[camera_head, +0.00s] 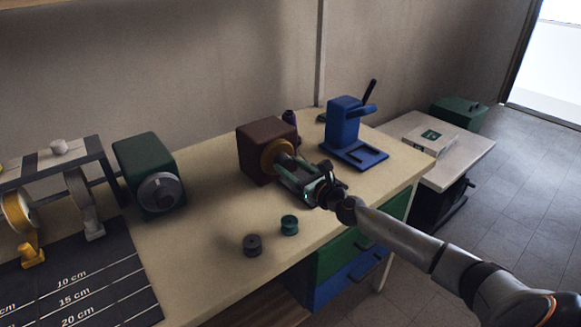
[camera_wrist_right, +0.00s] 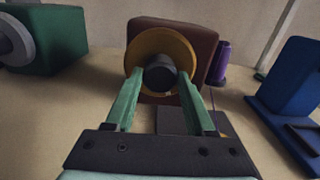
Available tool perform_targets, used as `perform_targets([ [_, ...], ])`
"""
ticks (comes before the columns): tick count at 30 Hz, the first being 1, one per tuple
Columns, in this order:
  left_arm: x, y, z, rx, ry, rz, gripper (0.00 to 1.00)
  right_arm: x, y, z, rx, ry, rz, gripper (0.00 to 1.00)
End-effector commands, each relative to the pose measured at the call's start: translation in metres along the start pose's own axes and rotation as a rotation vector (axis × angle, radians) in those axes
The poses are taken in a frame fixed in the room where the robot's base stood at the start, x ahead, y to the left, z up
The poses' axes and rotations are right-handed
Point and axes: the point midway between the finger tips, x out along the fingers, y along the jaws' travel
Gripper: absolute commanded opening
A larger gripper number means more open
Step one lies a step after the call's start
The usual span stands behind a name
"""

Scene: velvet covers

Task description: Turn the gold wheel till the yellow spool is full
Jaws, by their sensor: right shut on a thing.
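The gold wheel (camera_head: 277,157) is on the front of a brown box on the workbench. It also shows in the right wrist view (camera_wrist_right: 146,42), with a dark round hub (camera_wrist_right: 160,74) at its middle. My right gripper (camera_head: 285,166) is at the wheel, its green fingers on either side of the hub and shut on it. A yellow roll (camera_head: 16,212) hangs on a rack at the far left, with a yellow end piece (camera_head: 31,255) below it. I cannot tell whether this roll is the yellow spool or how full it is. My left gripper is not in view.
A green box with a grey wheel (camera_head: 159,192) stands to the left. A blue press (camera_head: 345,130) stands right of the brown box, and a purple spool (camera_wrist_right: 220,63) behind it. A measuring mat (camera_head: 108,258) lies left.

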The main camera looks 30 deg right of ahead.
Motion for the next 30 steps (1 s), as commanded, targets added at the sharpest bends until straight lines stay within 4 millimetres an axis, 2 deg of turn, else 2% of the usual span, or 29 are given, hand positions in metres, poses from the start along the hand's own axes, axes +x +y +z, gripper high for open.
perform_targets([
  [8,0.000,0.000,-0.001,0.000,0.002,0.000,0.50,0.000,0.000,0.000,0.030,0.001,0.000,0.00],
  [14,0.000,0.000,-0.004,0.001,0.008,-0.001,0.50,0.000,0.000,0.000,0.128,0.000,0.000,0.00],
  [30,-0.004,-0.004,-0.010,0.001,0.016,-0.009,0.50,0.000,0.000,0.000,0.617,0.001,0.000,0.00],
])
